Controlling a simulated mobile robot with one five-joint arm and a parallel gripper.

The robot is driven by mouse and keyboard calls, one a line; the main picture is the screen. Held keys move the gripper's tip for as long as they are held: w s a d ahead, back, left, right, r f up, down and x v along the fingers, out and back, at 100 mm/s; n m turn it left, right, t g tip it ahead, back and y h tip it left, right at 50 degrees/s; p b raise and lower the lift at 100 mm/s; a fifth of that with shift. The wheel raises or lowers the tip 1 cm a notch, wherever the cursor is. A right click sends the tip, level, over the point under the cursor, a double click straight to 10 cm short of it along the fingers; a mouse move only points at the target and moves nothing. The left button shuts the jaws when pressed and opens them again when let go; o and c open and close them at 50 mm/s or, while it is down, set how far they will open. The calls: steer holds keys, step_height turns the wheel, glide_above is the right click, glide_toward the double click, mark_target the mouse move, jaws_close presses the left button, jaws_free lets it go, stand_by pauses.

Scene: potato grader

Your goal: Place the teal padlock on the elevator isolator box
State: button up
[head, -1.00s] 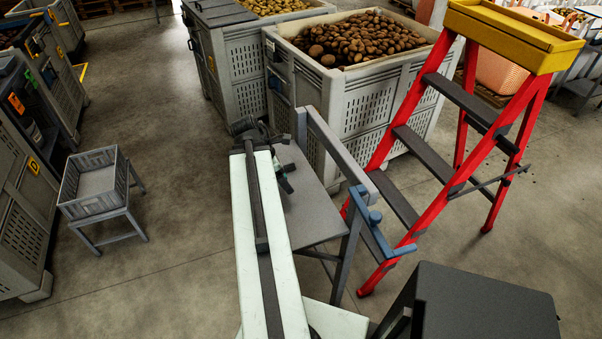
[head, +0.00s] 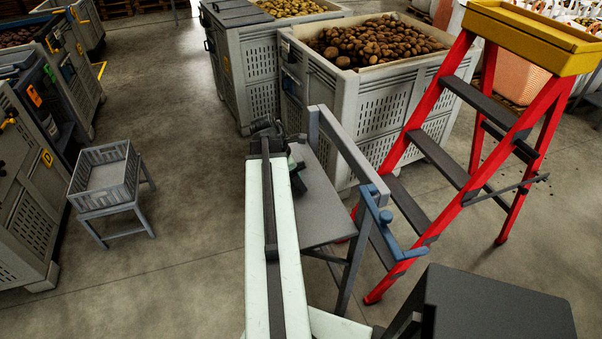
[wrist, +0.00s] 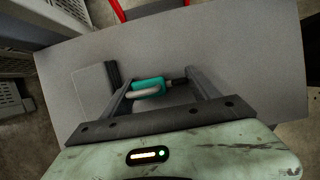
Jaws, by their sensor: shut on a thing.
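The teal padlock (wrist: 149,88), with a pale shackle, shows in the wrist view between the two dark fingers of my gripper (wrist: 160,82). My gripper is shut on it, above a grey tabletop (wrist: 250,75). In the head view my gripper (head: 268,132) is at the far end of my pale arm, over the left edge of the grey table (head: 322,215); the padlock cannot be made out there. I cannot pick out the elevator isolator box in either view.
A grey flat piece with a black edge (wrist: 92,90) lies left of my gripper. A red ladder (head: 465,190) and a dark stand (head: 500,305) are at right. Potato bins (head: 375,105) stand behind. A crate on a stand (head: 105,178) is at left, with clear floor between.

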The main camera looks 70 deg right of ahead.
steer(key=o, duration=1.7)
steer(key=shift+f, duration=0.15)
steer(key=shift+r+p, duration=0.35)
steer(key=shift+r, duration=0.05)
steer(key=p+v, duration=1)
steer(key=v, duration=0.1)
steer(key=shift+w+r+p, duration=0.15)
steer(key=shift+r+p, duration=0.05)
steer(key=shift+p, duration=0.1)
steer(key=shift+a, duration=0.15)
